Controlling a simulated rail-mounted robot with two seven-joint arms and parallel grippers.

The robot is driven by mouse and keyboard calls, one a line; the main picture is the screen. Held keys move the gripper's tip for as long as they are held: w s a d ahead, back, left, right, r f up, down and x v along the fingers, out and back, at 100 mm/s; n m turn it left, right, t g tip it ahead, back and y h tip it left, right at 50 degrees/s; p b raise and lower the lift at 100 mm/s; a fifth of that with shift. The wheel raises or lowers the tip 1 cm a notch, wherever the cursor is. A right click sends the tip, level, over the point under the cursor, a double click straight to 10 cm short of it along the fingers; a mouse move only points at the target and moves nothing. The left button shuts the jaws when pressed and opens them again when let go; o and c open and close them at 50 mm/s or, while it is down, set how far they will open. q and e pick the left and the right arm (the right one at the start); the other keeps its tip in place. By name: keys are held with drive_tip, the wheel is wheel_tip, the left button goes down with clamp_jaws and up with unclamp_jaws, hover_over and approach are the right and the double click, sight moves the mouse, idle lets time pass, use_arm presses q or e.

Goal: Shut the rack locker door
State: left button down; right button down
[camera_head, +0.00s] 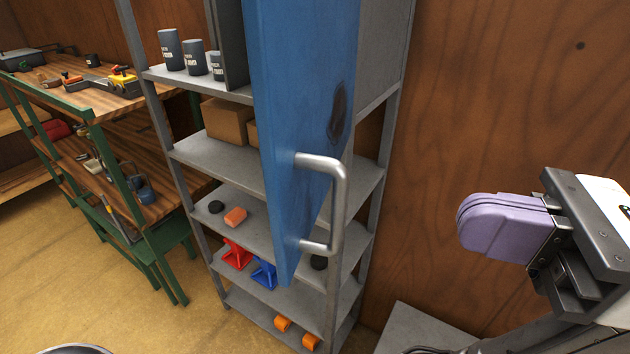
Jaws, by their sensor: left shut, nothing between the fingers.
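The blue locker door (292,110) stands open, swung out from the grey rack toward me and seen at a steep angle. Its grey bar handle (338,210) is on the face turned to the right. My left gripper (472,225), with purple fingers, is at the right of the view, to the right of the handle and apart from it. Its fingers are shut together with nothing between them. The door hides part of the rack's upper shelves. My right gripper is not in view.
The grey rack (208,154) holds several dark canisters (195,56), a cardboard box (227,121), a red stand (237,253) and a blue stand (264,273). A green-framed workbench (118,160) stands at left. A wooden wall (490,110) is behind, right of the rack.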

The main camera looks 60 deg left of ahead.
sight(284, 187)
use_arm(q)
drive_tip(key=p+x, duration=0.5)
drive_tip(key=x, duration=0.6)
drive_tip(key=shift+s+a+r, duration=0.15)
drive_tip(key=shift+s+a, duration=0.5)
drive_tip(key=shift+a, duration=0.05)
